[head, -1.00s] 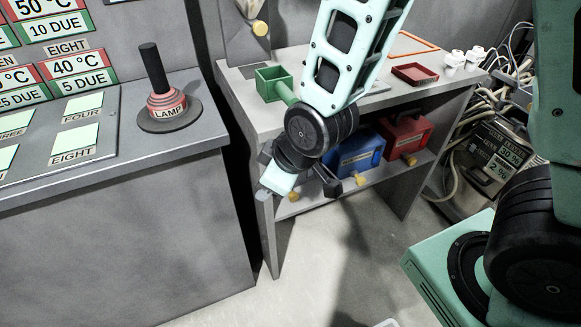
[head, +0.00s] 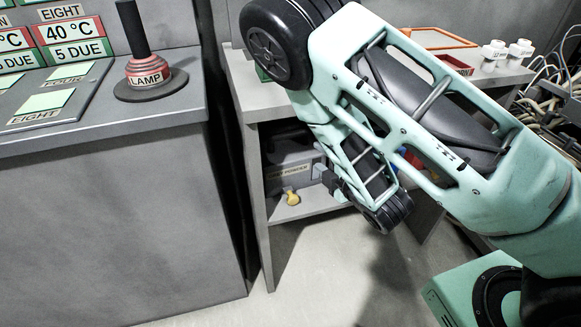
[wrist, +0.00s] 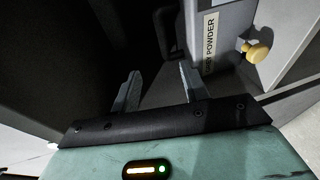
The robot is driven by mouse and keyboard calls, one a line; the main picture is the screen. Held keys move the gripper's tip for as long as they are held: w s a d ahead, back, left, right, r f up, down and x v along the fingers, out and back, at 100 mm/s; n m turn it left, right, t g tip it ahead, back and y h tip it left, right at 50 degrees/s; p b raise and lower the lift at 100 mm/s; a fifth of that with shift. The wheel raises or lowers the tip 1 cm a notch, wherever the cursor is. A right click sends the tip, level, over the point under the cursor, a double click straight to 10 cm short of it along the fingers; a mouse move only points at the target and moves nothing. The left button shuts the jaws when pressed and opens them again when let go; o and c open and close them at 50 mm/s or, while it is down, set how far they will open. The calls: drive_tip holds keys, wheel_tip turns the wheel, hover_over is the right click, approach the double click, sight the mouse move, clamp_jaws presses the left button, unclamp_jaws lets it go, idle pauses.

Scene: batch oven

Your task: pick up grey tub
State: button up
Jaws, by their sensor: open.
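The grey tub (head: 284,158) sits on the lower shelf of the bench in the head view, with a pale label ending in "POWDER" and a yellow knob low on its front. My arm partly covers its right side. My gripper (head: 322,173) is at the shelf opening, close to the tub's right side in the picture. In the wrist view my gripper (wrist: 160,74) is open and nothing is between its fingers. The grey tub (wrist: 232,28) lies beyond and right of the fingers there, its label turned sideways. A dark handle-like shape shows ahead of the fingers, in shadow.
The shelf's pale edge (head: 300,209) runs below the tub. The bench top (head: 262,98) carries a red tray (head: 455,65) and white cups (head: 505,52). Small red and blue patches show behind my arm. A grey console with a lamp lever (head: 145,72) stands left.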

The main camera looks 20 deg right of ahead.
drive_tip(key=w+b, duration=0.2)
drive_tip(key=b, duration=0.8)
approach(290, 136)
drive_tip(key=x, duration=0.4)
drive_tip(key=shift+w+r, duration=0.1)
drive_tip(key=shift+w, duration=0.1)
drive_tip(key=shift+f+b+x, duration=0.2)
drive_tip(key=shift+b+x, duration=0.45)
drive_tip(key=shift+x, duration=2)
clamp_jaws()
drive_tip(key=shift+r, duration=0.15)
